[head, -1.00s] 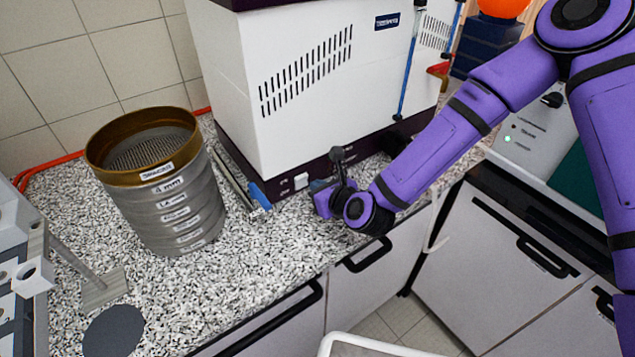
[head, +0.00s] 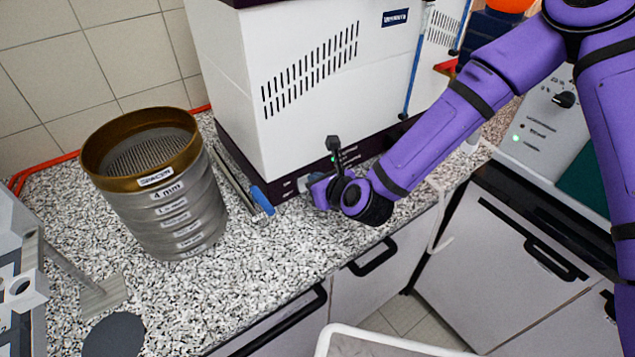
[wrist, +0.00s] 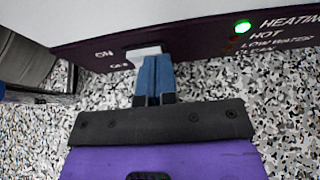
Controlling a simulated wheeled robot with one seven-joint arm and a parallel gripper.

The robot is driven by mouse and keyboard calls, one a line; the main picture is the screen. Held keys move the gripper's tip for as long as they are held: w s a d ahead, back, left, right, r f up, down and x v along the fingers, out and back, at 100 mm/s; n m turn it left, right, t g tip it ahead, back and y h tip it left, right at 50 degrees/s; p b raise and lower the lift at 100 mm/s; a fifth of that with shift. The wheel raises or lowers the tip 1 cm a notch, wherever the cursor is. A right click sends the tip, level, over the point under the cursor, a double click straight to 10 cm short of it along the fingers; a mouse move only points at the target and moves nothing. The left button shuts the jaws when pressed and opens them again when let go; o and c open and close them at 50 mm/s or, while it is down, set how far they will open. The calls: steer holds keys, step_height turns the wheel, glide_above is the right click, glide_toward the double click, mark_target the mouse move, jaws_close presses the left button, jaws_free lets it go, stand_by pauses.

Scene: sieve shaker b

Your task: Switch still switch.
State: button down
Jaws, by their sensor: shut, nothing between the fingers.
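The still switch (wrist: 143,50) is a white rocker on the dark lower panel of the white still (head: 290,90), beside the printed words ON and OFF. In the wrist view my gripper (wrist: 152,60) is shut and empty, its blue fingertips right at the lower part of the switch and covering some of it. Whether they touch it I cannot tell for sure. A green lamp (wrist: 243,27) glows on the same panel beside the word HEATING. In the head view my gripper (head: 310,182) is low at the still's front, and the switch is mostly hidden there.
A stack of sieves (head: 165,215) with a brass top stands on the speckled counter (head: 255,280) to the left. A blue-handled tool (head: 262,200) lies along the still's left side. A grey machine (head: 15,270) is at the far left. The counter's front middle is clear.

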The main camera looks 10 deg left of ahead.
steer(key=shift+r, duration=0.15)
steer(key=shift+r, duration=0.7)
